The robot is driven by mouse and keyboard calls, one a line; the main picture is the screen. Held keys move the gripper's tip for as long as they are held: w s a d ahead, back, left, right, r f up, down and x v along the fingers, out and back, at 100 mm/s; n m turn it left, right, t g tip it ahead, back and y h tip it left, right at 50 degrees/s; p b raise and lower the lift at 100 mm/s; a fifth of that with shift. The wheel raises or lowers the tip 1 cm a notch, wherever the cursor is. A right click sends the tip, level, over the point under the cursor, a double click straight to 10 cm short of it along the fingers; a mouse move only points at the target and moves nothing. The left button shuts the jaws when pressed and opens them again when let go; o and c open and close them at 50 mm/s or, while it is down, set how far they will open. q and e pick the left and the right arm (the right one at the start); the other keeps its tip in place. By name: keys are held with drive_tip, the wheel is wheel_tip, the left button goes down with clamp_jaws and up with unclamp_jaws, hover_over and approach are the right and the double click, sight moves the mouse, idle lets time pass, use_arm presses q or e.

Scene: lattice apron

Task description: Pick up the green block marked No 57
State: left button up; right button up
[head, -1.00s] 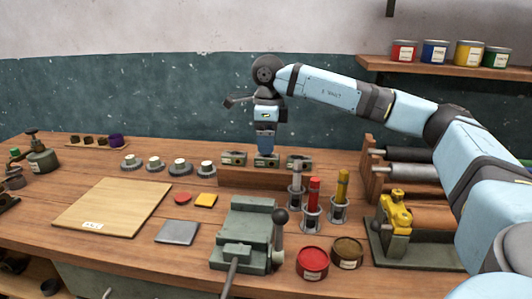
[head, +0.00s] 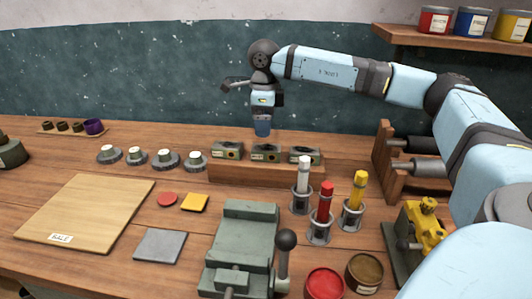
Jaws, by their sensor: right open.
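Three dull green blocks stand in a row on a wooden rack: a left one (head: 228,150), a middle one (head: 266,152) and a right one (head: 304,155). Each has a small pale label on its front; the numbers are too small to read, so I cannot tell which is No 57. My right gripper (head: 264,134) points down above the middle block, open and seemingly empty, with a small gap below it. My left gripper is not in view.
The wooden rack (head: 256,175) sits near the back wall. Metal cups with white, red (head: 325,200) and yellow sticks stand to its right. A grey-green vise (head: 240,245) is in front. Round knobs (head: 165,158) line the left, behind a wooden board (head: 85,210).

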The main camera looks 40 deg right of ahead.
sight(266, 147)
wheel_tip(266, 147, down, 4)
drive_tip(key=shift+r, duration=0.25)
drive_tip(key=shift+s+d+f+b, duration=0.15)
drive_tip(key=shift+f+b, duration=0.2)
drive_tip(key=shift+f, duration=2.35)
drive_tip(key=shift+r, duration=0.1)
clamp_jaws()
